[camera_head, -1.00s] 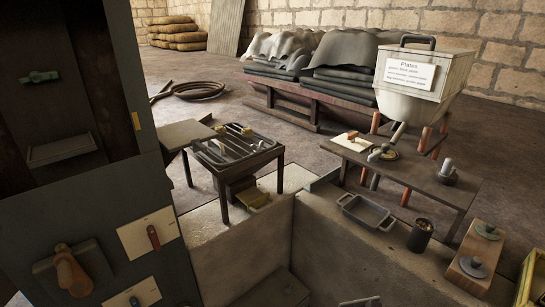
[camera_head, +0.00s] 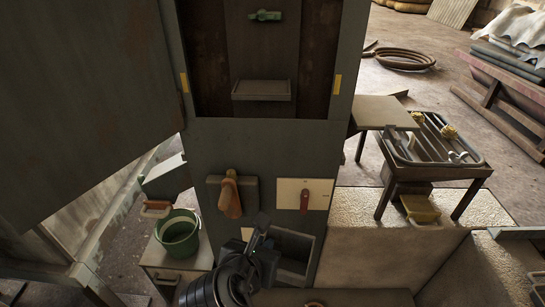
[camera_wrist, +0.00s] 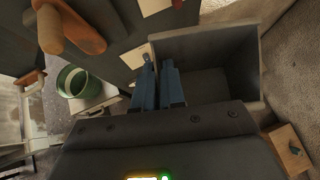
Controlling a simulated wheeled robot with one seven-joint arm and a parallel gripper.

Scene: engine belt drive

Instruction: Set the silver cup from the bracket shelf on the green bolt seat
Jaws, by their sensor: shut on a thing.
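A green bolt-like fitting (camera_head: 265,15) is fixed high on the back wall of the cabinet recess in the head view. A small ledge (camera_head: 262,97) with nothing visible on it juts out below the fitting. I cannot make out the silver cup in either current view. My gripper (camera_head: 262,232) is low at the cabinet front, beside a lower pale panel (camera_head: 247,233). In the wrist view, its blue fingers (camera_wrist: 159,70) are close together against that panel (camera_wrist: 134,56). It is shut on what seems to be the panel's handle, which the fingers hide.
An open grey compartment (camera_head: 296,250) is right of my gripper. Above are a brown handle (camera_head: 230,197) and a pale panel with a red handle (camera_head: 304,199). A green bucket (camera_head: 178,234) stands left on a small stand. A table with a rack (camera_head: 435,143) is at right.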

